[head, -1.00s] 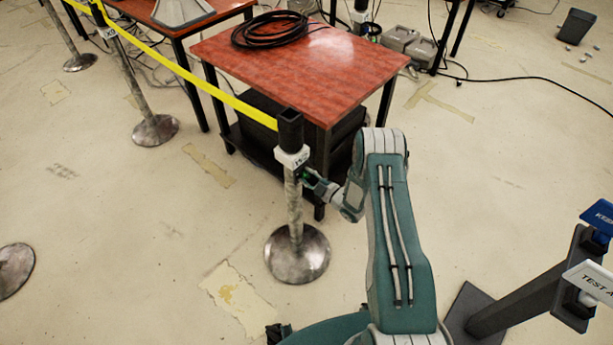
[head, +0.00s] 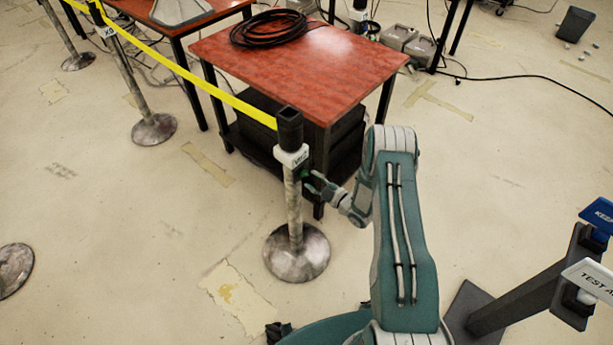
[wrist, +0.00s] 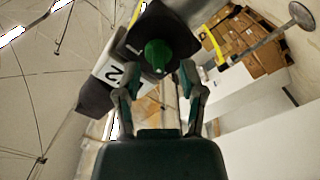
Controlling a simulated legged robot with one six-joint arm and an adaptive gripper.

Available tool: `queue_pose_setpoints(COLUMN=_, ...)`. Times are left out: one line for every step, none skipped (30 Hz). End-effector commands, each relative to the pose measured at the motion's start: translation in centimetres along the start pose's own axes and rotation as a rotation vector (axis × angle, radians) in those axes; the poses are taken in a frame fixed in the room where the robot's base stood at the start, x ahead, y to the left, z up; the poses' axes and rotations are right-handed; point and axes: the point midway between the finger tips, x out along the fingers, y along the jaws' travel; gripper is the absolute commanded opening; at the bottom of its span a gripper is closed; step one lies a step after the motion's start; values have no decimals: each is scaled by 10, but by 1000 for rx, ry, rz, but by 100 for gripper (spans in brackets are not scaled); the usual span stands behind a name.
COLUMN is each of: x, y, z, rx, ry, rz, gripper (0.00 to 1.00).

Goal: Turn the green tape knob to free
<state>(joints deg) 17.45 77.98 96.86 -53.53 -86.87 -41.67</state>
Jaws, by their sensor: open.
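The green knob (head: 305,173) sits on the right side of the post head, just below the white label (head: 291,157), on a mottled grey post (head: 293,209). In the wrist view the knob (wrist: 158,55) is a rounded green shape on a dark housing, ahead of my fingers and roughly midway between them. My gripper (head: 316,183) is open and empty, just right of the knob with a small gap. Both fingers of my gripper (wrist: 157,82) show in the wrist view, spread apart. The knob's turned position cannot be read.
A yellow tape (head: 190,75) runs from the post's black top to the back left. A red table (head: 320,70) with coiled black cable (head: 270,28) stands close behind the post. Signs (head: 590,278) on a dark stand are at lower right.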

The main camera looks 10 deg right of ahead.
Motion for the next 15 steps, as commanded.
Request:
queue_pose_setpoints(x=-12, y=1, z=2, rx=1, ry=-5, rz=1, gripper=51)
queue_pose_setpoints(x=-19, y=0, z=2, rx=3, ry=-6, rz=1, gripper=51)
queue_pose_setpoints(x=-27, y=0, z=2, rx=3, ry=-5, rz=1, gripper=51)
queue_pose_setpoints(x=-34, y=0, z=2, rx=3, ry=-5, rz=2, gripper=51)
queue_pose_setpoints(x=-40, y=0, z=2, rx=3, ry=-5, rz=1, gripper=51)
queue_pose_setpoints(x=-48, y=0, z=2, rx=3, ry=-5, rz=1, gripper=51)
queue_pose_setpoints(x=-54, y=0, z=2, rx=3, ry=-5, rz=0, gripper=51)
queue_pose_setpoints(x=-59, y=0, z=2, rx=3, ry=-5, rz=0, gripper=51)
queue_pose_setpoints(x=-66, y=0, z=2, rx=2, ry=-4, rz=0, gripper=51)
queue_pose_setpoints(x=-70, y=0, z=2, rx=2, ry=-4, rz=0, gripper=51)
queue_pose_setpoints(x=-74, y=0, z=2, rx=3, ry=-4, rz=0, gripper=51)
queue_pose_setpoints(x=-78, y=-1, z=2, rx=2, ry=-3, rz=-1, gripper=51)
queue_pose_setpoints(x=-81, y=-1, z=2, rx=2, ry=-3, rz=-1, gripper=51)
queue_pose_setpoints(x=-83, y=-1, z=2, rx=1, ry=-2, rz=-2, gripper=51)
queue_pose_setpoints(x=-85, y=-1, z=2, rx=1, ry=-2, rz=-2, gripper=51)
